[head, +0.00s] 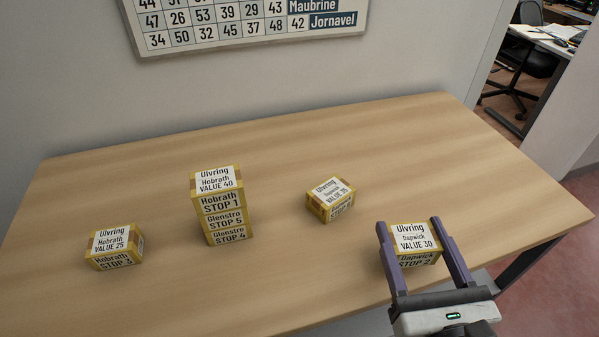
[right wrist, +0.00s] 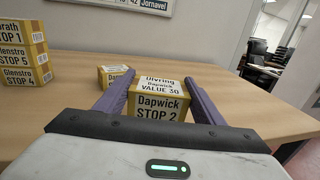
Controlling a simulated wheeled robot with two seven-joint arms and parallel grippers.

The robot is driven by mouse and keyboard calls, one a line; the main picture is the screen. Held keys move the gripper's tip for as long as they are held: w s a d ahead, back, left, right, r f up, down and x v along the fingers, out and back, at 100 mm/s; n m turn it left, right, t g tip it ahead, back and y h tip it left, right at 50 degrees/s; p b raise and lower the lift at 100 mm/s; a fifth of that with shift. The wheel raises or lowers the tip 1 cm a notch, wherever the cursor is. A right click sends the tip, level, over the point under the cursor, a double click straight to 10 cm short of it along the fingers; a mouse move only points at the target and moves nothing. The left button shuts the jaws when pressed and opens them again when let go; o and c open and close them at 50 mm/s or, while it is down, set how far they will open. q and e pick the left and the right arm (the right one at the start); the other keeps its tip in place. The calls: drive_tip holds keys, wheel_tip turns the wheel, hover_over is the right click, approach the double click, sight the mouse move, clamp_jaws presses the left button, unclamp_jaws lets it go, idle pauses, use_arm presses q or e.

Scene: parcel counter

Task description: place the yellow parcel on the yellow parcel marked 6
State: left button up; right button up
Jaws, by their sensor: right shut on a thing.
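My right gripper (head: 421,257) is shut on a yellow parcel (head: 411,240) labelled Dapwick, VALUE 30, STOP 2, near the right front of the table. The held parcel (right wrist: 158,102) also shows between the purple fingers in the right wrist view; its underside is hidden, so I cannot tell whether it touches the table. Another yellow parcel (head: 330,200) marked VALUE 35 sits left of and behind it; its stop number is too small to read surely. It is partly hidden behind the left finger in the right wrist view (right wrist: 113,74). No number 6 is clearly readable. My left gripper is out of view.
A stack of three yellow parcels (head: 221,207), marked STOP 1, STOP 5 and STOP 4 from top down, stands left of centre. A STOP 3 parcel (head: 115,247) lies farther left. The wooden table (head: 280,285) is bare between them. A wall board (head: 240,22) hangs behind.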

drive_tip(key=w+a+r+y, duration=0.1)
drive_tip(key=w+a+r, duration=0.35)
drive_tip(key=w, duration=0.25)
wheel_tip(320, 180, up, 6)
drive_tip(key=n+y+p, duration=0.1)
drive_tip(key=n+y, duration=0.1)
drive_tip(key=y, duration=0.1)
hover_over(332, 191)
wheel_tip(332, 191, down, 9)
drive_tip(key=shift+b, duration=1.1)
drive_tip(key=o, duration=1.2)
drive_tip(key=shift+f, duration=0.15)
drive_tip(key=shift+c, duration=0.2)
